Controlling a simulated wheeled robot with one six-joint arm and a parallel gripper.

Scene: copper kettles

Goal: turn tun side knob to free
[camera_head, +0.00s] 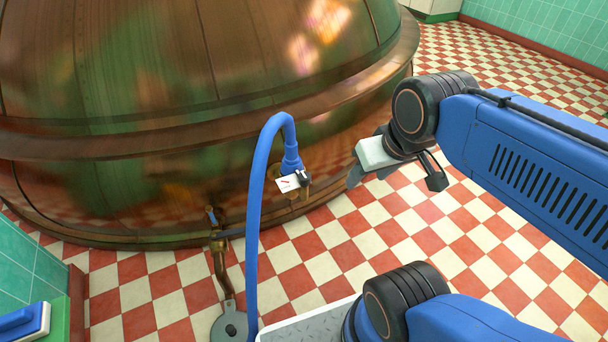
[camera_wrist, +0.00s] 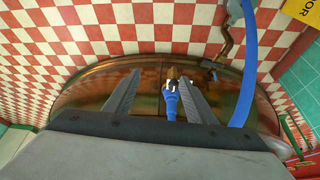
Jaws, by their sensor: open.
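The big copper tun (camera_head: 130,190) fills the left and middle of the head view. Low on its side is a brass fitting with a blue hose coupling (camera_head: 291,160), a white tag with a red mark (camera_head: 287,184) and a small dark knob (camera_head: 304,179). The knob's setting is too small to read. My gripper (camera_head: 396,178) is open and empty, to the right of the knob and apart from it. In the wrist view the coupling (camera_wrist: 171,101) appears between my open fingers (camera_wrist: 163,74), with the fitting beyond it; the knob is hard to make out there.
The blue hose (camera_head: 254,230) arches up from the coupling and down to the left. A brass valve and pipe (camera_head: 219,262) run to the floor left of it. The red and white tiled floor (camera_head: 405,235) is clear right of the tun. A yellow sign (camera_wrist: 303,10) shows in the wrist view.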

